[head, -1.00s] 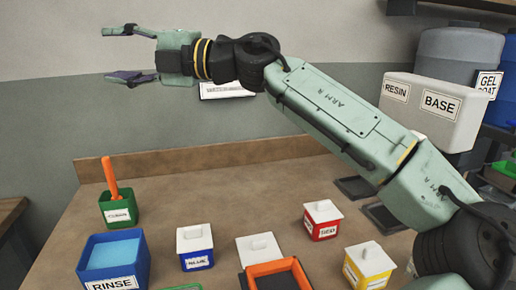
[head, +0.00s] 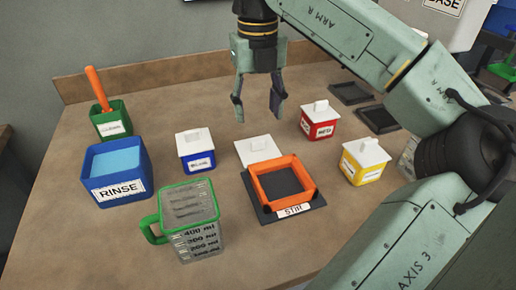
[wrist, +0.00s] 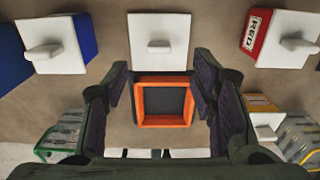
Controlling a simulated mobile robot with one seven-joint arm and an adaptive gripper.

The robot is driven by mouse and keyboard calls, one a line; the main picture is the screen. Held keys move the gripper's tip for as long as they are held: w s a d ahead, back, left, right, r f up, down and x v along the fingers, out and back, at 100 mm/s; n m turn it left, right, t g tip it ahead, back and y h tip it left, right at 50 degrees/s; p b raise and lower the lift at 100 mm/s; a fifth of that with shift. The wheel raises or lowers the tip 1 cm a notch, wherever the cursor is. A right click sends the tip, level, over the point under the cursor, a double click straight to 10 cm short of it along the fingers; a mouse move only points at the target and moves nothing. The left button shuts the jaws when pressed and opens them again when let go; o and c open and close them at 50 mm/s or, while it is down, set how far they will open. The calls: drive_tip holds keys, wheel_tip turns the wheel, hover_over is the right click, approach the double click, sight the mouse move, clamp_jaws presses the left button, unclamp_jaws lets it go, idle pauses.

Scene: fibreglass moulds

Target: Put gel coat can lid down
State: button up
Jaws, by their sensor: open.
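A white square lid (head: 258,151) with a small raised handle lies flat on the table, just behind the orange stir frame. It also shows in the wrist view (wrist: 158,42), ahead of my fingers. No label names it as the gel coat can lid. Whether the gripper is directly over the lid, I cannot tell.
White-lidded cans stand around: blue (head: 197,160), red (head: 320,127) and yellow (head: 365,170). The orange frame (head: 283,183) sits on a dark stir plate. A blue rinse tub (head: 113,188), green cup (head: 110,125) and measuring jug (head: 190,235) are left. Dark trays (head: 352,92) lie at the back right.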

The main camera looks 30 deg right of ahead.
sight(258, 141)
wheel_tip(258, 141, down, 8)
drive_tip(key=shift+s+r+p, duration=0.1)
drive_tip(key=shift+r+p, duration=0.05)
drive_tip(key=shift+p, duration=0.85)
drive_tip(key=shift+c, duration=0.2)
drive_tip(key=c, duration=1.1)
drive_tip(key=shift+r, duration=0.1)
